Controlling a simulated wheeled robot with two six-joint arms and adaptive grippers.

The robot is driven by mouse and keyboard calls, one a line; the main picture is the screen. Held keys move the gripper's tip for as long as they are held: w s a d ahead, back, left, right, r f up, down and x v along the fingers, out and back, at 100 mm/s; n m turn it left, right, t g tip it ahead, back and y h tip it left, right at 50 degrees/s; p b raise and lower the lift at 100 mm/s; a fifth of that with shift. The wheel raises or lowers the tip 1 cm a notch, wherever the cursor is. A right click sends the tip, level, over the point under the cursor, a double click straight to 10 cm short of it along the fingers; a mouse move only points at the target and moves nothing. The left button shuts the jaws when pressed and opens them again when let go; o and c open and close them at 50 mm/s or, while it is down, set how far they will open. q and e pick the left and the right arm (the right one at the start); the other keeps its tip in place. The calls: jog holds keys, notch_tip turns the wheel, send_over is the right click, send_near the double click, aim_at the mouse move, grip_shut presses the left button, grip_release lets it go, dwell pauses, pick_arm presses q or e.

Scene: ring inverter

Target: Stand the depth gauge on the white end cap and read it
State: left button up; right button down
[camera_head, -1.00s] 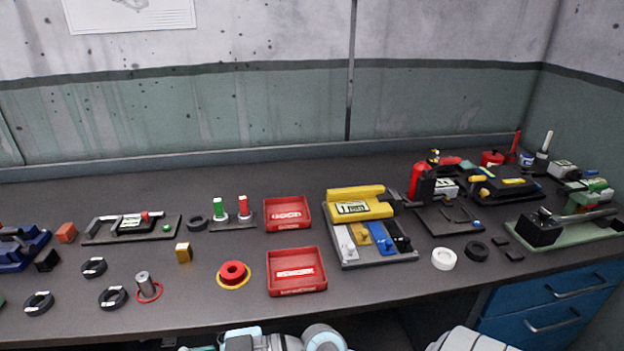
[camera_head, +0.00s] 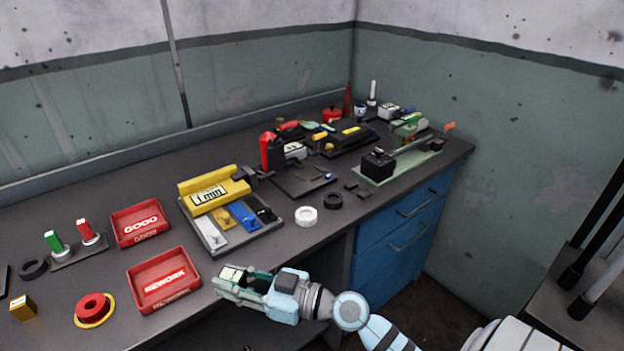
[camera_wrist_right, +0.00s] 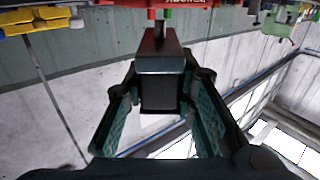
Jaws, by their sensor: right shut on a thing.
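The white end cap (camera_head: 306,216) is a white ring lying flat on the bench near its front edge, right of the yellow device. In the right wrist view the gauge (camera_wrist_right: 160,85) is a dark block between the fingers (camera_wrist_right: 160,110). It is apart from the cap. My left gripper is out of view.
A black ring (camera_head: 333,200) lies just right of the cap. The yellow device (camera_head: 213,190) with its coloured keys stands left of it. Red GOOD (camera_head: 141,223) and REWORK (camera_head: 163,280) trays are further left. A blue drawer unit (camera_head: 400,235) is under the bench.

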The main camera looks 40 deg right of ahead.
jog(key=w+d+m+t+h, duration=0.1)
jog(key=w+d+h, duration=0.1)
jog(key=d, duration=0.3)
jog(key=w+d+m+t+h, duration=0.1)
jog(key=w+d+m+h, duration=0.1)
jog(key=w+d, duration=0.1)
jog(key=w+d+m+h, duration=0.1)
jog(key=w+d+h, duration=0.2)
jog(key=d, duration=0.3)
jog(key=shift+d+r+m+t, duration=0.1)
jog(key=shift+d+m+t, duration=0.2)
jog(key=shift+d+t, duration=0.1)
jog(key=w+d+r+m+h, duration=0.3)
jog(key=d+r+h, duration=0.15)
jog(key=d, duration=0.65)
jog(key=f+b, duration=0.1)
jog(key=b, duration=0.1)
jog(key=f+b, duration=0.2)
jog(key=shift+d+f+y+b, duration=0.2)
jog(key=shift+f+y+b, duration=0.1)
jog(key=shift+y+b, duration=0.05)
jog(key=shift+f+b, duration=0.3)
jog(key=shift+f, duration=0.4)
jog(key=shift+r, duration=0.1)
jog(key=shift+r+p, duration=0.1)
jog(key=shift+p, duration=0.55)
